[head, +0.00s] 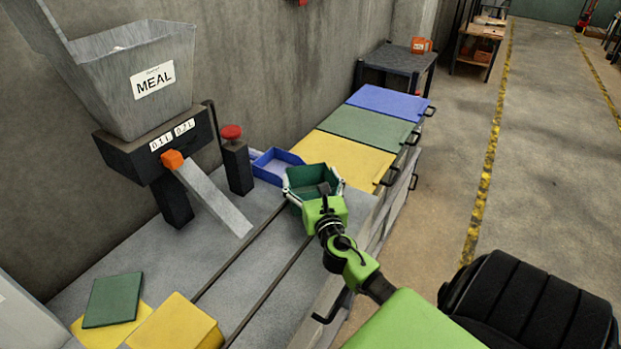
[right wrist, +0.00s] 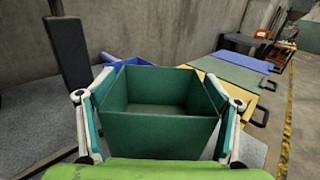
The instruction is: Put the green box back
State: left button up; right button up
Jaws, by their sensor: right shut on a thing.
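The green box (head: 309,179) is an open-topped, empty-looking box in the middle of the head view. My right gripper (head: 314,184) is shut on it, with a finger on each side. In the right wrist view the box (right wrist: 160,125) sits upright between the two fingers of the gripper (right wrist: 158,115). Whether its underside touches the bench is hidden. My left gripper is in neither view.
A blue tray (head: 276,166) lies just behind the box. A MEAL hopper (head: 135,80), chute (head: 211,199) and red-topped post (head: 236,165) stand left. A green lid (head: 112,299) lies front left.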

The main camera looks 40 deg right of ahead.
jog(key=shift+f+b, duration=0.45)
jog(key=shift+f, duration=0.1)
jog(key=o, duration=2.1)
jog(key=shift+r, duration=0.2)
jog(key=shift+r+p, duration=0.5)
jog(key=shift+p, duration=0.15)
jog(key=b+v, duration=0.2)
jog(key=v, duration=1)
